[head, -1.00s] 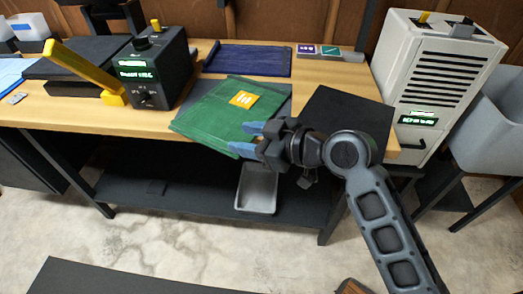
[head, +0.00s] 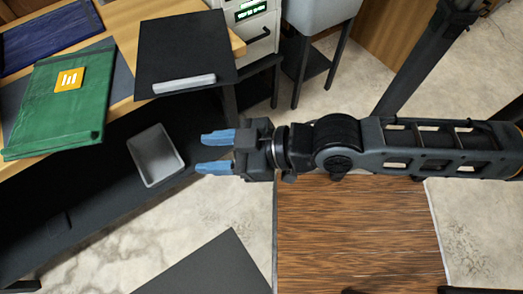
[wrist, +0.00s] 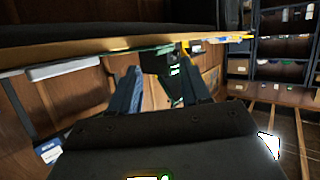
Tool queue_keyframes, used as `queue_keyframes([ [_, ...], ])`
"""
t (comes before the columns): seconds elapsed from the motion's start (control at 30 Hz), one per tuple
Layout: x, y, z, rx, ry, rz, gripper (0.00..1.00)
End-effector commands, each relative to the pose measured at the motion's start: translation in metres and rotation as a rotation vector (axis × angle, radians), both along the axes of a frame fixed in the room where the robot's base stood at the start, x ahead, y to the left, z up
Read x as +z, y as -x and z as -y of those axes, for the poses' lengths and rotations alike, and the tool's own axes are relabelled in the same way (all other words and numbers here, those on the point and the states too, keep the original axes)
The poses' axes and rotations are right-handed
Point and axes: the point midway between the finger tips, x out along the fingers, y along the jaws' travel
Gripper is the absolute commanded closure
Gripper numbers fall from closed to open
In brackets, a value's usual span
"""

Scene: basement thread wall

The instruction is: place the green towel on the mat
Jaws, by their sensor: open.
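The green towel (head: 32,122), folded flat with an orange label (head: 69,79), lies at the left of the head view on the bench and reaches over its front edge. A dark grey flat sheet (head: 121,76) shows beside and partly under it. A black flat panel (head: 180,40) lies to its right; I cannot tell which of these is the mat. My gripper (head: 207,153) has its blue fingers apart and empty, right of the towel and clear of it, in front of the bench. In the wrist view the fingers (wrist: 158,92) are also apart, with no towel visible.
A grey tray (head: 155,156) sits on the black lower shelf (head: 90,190). A blue folded cloth (head: 45,38) lies behind the towel. The bench edge (wrist: 95,48) crosses above the fingers in the wrist view. A grey bin (head: 318,14) stands right of the bench.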

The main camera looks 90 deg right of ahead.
Motion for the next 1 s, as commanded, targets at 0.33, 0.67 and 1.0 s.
queue_keyframes([
  [0.33, 0.043, 0.081, -0.026, 0.045, -0.042, 0.066, 0.53],
  [0.67, 0.05, 0.088, -0.029, 0.055, -0.048, 0.079, 0.53],
  [1.0, 0.049, 0.087, -0.029, 0.055, -0.049, 0.078, 0.53],
])
